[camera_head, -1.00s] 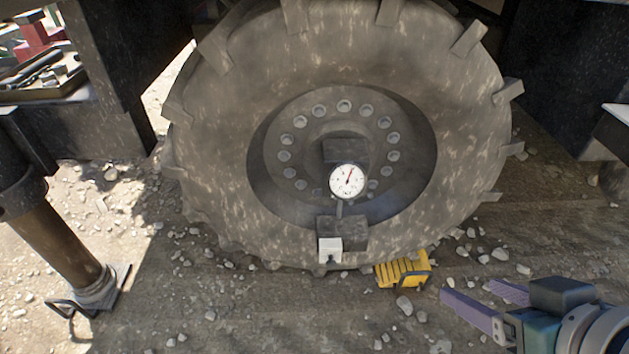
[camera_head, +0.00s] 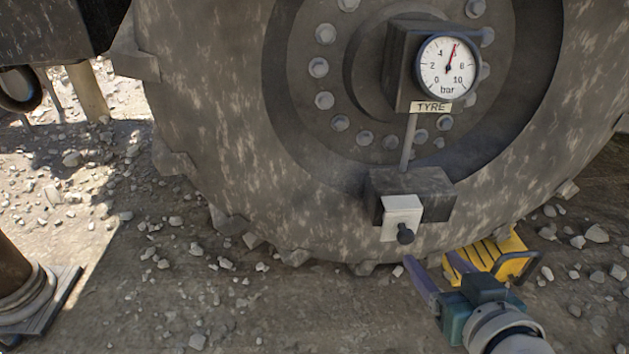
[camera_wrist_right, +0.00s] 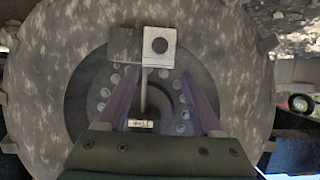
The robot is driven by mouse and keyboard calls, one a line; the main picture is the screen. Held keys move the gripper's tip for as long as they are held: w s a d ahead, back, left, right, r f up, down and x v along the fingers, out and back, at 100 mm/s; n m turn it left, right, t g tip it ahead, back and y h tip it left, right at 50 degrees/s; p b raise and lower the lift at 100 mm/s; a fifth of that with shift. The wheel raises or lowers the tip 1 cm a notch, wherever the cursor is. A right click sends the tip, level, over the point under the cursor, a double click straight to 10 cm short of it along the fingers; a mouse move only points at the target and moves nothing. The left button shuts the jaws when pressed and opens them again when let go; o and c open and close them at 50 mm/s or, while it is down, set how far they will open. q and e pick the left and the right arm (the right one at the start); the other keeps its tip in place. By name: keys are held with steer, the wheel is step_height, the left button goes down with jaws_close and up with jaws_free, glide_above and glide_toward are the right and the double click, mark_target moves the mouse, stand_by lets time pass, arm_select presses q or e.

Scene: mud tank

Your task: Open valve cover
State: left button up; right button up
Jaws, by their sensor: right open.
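My left gripper is not in view.
The round gauge (camera_head: 447,67) stands above the box on a thin rod, before the big muddy tyre (camera_head: 250,130). A yellow chock (camera_head: 490,258) lies on the ground just behind my right gripper. Stones litter the ground. A support foot (camera_head: 40,310) stands at lower left.

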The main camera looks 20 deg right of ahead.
mark_target(408, 238)
steer(key=b+x, duration=0.2)
steer(key=x, duration=0.1)
steer(key=b+x, duration=0.2)
steer(key=x, duration=0.1)
steer(key=f+b+x, duration=0.1)
steer(key=b+x, duration=0.2)
steer(key=shift+f, duration=0.2)
arm_select(q)
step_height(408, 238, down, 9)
steer(key=shift+b, duration=0.35)
arm_select(e)
steer(key=shift+w+d, duration=0.15)
steer(key=shift+w, duration=0.35)
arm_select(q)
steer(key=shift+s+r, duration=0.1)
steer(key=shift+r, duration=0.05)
arm_select(e)
jaws_close()
